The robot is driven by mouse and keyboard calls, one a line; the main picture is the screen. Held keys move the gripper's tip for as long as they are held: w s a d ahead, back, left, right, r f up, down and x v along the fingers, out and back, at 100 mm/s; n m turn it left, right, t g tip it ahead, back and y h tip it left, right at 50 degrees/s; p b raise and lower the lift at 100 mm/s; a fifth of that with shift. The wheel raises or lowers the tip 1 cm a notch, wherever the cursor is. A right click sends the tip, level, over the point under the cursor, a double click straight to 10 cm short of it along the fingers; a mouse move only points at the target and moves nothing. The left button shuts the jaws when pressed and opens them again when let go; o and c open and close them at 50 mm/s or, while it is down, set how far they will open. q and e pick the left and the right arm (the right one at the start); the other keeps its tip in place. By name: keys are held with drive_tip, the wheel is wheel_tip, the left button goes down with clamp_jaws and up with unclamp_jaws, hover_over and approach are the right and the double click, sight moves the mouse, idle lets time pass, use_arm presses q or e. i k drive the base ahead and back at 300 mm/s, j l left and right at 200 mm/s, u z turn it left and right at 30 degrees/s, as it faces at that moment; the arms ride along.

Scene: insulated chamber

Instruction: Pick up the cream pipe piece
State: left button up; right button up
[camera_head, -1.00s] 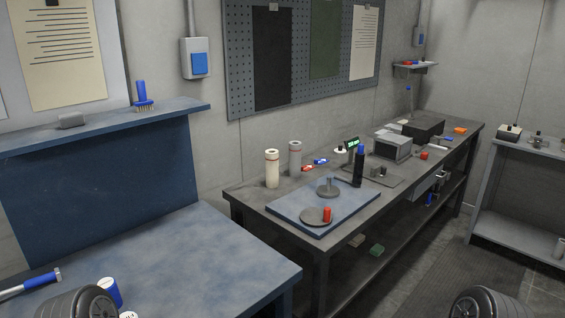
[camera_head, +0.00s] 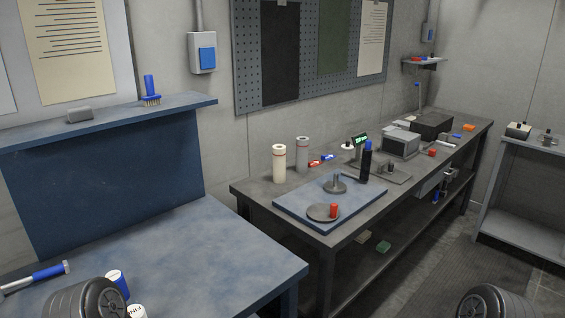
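The cream pipe piece (camera_head: 279,166) looks like an upright cream cylinder with a thin reddish band near its top. It stands at the near left end of the long grey workbench (camera_head: 254,192), behind the blue mat. A similar grey cylinder (camera_head: 302,152) stands just right of it, apart from it. Neither of my grippers is in view. Only dark rounded parts of my arms show at the bottom left and bottom right, far from the cream piece.
A blue mat (camera_head: 290,211) holds a round plate with a red piece (camera_head: 333,210) and a grey stand. A black bottle (camera_head: 366,163) stands at its right. A blue bench (camera_head: 210,245) fills the lower left. Dark floor (camera_head: 405,270) lies right of the workbench.

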sight(279, 151)
drive_tip(key=i+l, duration=0.15)
drive_tip(key=l, duration=0.2)
drive_tip(key=i+l, duration=0.15)
drive_tip(key=l, duration=0.25)
drive_tip(key=i+l+u, duration=0.1)
drive_tip(key=l, duration=0.25)
drive_tip(key=i+l, duration=0.15)
drive_tip(key=l, duration=0.25)
drive_tip(key=i+l+u, duration=0.1)
drive_tip(key=l, duration=0.25)
drive_tip(key=i+l, duration=0.15)
drive_tip(key=l, duration=0.25)
drive_tip(key=i+l, duration=0.1)
drive_tip(key=l, duration=0.3)
drive_tip(key=u, duration=0.05)
